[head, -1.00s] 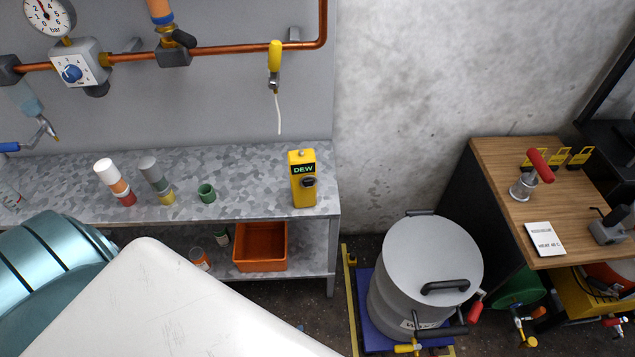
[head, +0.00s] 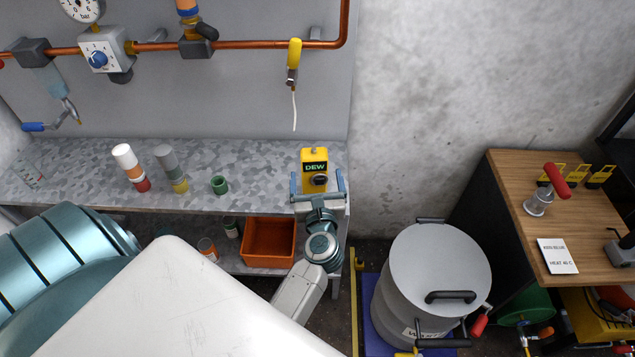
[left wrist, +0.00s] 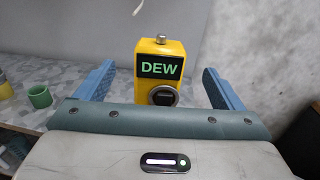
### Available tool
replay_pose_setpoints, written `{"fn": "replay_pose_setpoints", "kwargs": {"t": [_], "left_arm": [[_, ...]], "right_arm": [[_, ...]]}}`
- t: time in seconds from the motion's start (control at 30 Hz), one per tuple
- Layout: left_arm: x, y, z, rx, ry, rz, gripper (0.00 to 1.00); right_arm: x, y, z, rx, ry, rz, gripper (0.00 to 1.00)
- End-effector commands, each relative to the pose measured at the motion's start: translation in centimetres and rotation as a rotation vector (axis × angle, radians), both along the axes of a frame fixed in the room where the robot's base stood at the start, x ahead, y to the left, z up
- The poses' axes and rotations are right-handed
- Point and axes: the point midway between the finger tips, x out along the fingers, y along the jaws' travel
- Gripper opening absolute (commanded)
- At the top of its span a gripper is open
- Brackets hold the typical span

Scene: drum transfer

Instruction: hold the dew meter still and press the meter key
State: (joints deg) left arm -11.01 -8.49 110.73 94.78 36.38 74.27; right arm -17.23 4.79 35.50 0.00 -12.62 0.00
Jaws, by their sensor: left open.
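The yellow dew meter (head: 316,157) stands upright near the right end of the galvanized shelf. Its dark screen reads DEW in green, with a round dark knob or port below and a small metal stub on top. It also shows in the left wrist view (left wrist: 176,52). My left gripper (head: 317,184) is open in front of the meter, one blue finger to each side. In the left wrist view the fingers (left wrist: 160,85) stand apart from the meter's sides, with gaps left and right. The meter's lower part is hidden behind my gripper. My right gripper is not in view.
A green cup (head: 219,185) and stacked coloured cylinders (head: 131,167) stand left on the shelf (head: 80,180). A yellow-handled valve with a thin white tube (head: 294,110) hangs above. An orange bin (head: 268,243) sits below. A grey drum (head: 435,270) stands right.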

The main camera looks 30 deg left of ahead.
Motion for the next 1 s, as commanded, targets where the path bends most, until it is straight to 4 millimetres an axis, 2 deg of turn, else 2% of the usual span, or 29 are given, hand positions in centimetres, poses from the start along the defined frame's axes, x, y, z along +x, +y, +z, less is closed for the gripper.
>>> {"fn": "replay_pose_setpoints", "kwargs": {"t": [0.3,0.53,0.7,1.0], "left_arm": [[4.3,3.4,0.4,0.01,0.004,-0.001,0.89],[7.0,5.4,0.2,0.008,0.004,-0.002,0.89],[7.9,6.2,0.0,0.008,0.005,-0.001,0.89],[8.0,6.3,0.0,0.007,0.004,-0.002,0.89]], "right_arm": [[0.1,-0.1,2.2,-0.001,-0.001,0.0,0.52],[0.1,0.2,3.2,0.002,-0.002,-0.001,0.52],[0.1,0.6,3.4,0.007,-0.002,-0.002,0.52],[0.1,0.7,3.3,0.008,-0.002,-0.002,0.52]]}}
